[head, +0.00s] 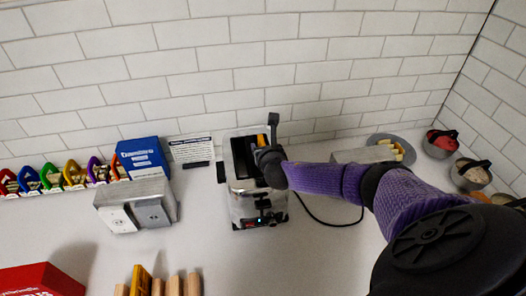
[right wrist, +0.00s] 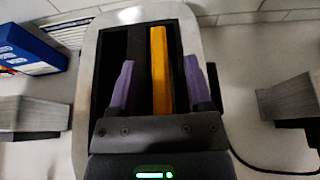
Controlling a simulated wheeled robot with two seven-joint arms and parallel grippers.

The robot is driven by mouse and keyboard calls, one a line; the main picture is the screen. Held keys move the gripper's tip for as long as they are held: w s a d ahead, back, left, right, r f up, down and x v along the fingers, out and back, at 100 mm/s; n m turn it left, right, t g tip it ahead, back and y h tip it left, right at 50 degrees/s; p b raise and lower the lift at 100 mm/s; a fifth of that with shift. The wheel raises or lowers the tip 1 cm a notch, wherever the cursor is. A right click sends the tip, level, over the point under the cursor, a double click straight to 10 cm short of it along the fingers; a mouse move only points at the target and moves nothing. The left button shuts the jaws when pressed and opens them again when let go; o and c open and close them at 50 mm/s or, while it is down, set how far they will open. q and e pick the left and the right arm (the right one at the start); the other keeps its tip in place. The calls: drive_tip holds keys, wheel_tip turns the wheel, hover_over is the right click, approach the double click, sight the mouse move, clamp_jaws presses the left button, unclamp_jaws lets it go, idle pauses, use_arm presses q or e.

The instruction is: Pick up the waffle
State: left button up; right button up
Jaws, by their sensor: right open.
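The waffle (right wrist: 160,70) is an upright yellow-orange slab standing in one slot of the silver toaster (right wrist: 85,110). In the head view, a small yellow edge of the waffle (head: 262,140) shows at the toaster (head: 240,187), partly hidden by my gripper. My right gripper (right wrist: 158,85) is open over the toaster in the right wrist view. Its two purple fingers lie on either side of the waffle, with visible gaps. In the head view, my right gripper (head: 268,148) comes in from the right above the toaster. My left gripper is out of view.
A grey metal device (head: 137,203) and a blue box (head: 142,157) stand left of the toaster. A grey plate (head: 408,146) and bowls (head: 440,143) are at the right. A black cord (head: 330,222) runs rightward. A tiled wall (head: 215,55) closes the back.

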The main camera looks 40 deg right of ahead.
drive_tip(key=shift+w, duration=0.1)
clamp_jaws()
idle(1.4)
